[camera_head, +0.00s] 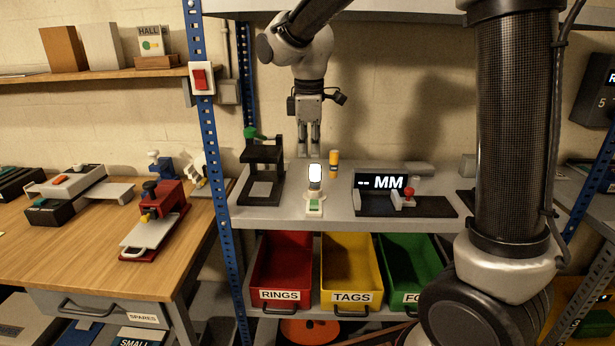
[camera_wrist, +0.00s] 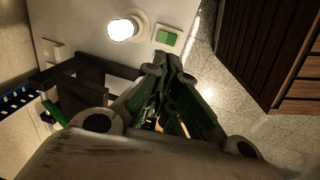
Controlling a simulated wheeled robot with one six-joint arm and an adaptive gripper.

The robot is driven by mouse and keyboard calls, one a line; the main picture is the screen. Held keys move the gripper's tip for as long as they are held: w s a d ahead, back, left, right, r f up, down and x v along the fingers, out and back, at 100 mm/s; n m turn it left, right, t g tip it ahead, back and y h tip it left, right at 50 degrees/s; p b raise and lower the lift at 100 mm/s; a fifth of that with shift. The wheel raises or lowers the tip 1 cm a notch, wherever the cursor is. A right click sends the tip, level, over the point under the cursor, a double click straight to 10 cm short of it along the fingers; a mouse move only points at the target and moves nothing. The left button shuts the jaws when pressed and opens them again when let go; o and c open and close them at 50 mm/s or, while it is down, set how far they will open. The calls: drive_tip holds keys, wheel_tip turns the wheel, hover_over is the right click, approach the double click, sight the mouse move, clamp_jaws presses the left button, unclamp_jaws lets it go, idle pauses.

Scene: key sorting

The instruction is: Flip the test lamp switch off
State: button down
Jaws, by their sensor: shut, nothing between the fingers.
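The test lamp (camera_head: 315,174) stands lit, glowing white, on the grey shelf. It also shows lit in the wrist view (camera_wrist: 122,29). A small pale block with a green face (camera_head: 314,205), which looks like its switch, sits right in front of the lamp; it also shows in the wrist view (camera_wrist: 167,37). My gripper (camera_head: 309,154) points down above and behind the lamp in the head view. It is shut and empty. In the wrist view its fingertips (camera_wrist: 165,64) appear near the green-faced block; whether they touch it is unclear, with a gap likely.
A black stand with a green knob (camera_head: 262,168) is left of the lamp. A yellow-topped cylinder (camera_head: 334,163) is behind it on the right. A display reading MM (camera_head: 381,182) is farther right. A red rocker switch (camera_head: 200,79) is on the blue post. Bins hang below.

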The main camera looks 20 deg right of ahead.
sight(309, 207)
drive_tip(key=f, duration=0.4)
drive_tip(key=w+f, duration=0.1)
drive_tip(key=f, duration=0.9)
drive_tip(key=shift+w+d, duration=0.3)
drive_tip(key=shift+w, duration=0.05)
drive_tip(key=shift+w+f, duration=0.1)
drive_tip(key=shift+f, duration=0.15)
drive_tip(key=shift+s, duration=0.2)
drive_tip(key=shift+s+a+r, duration=0.15)
drive_tip(key=shift+s+a, duration=0.05)
drive_tip(key=shift+s, duration=0.4)
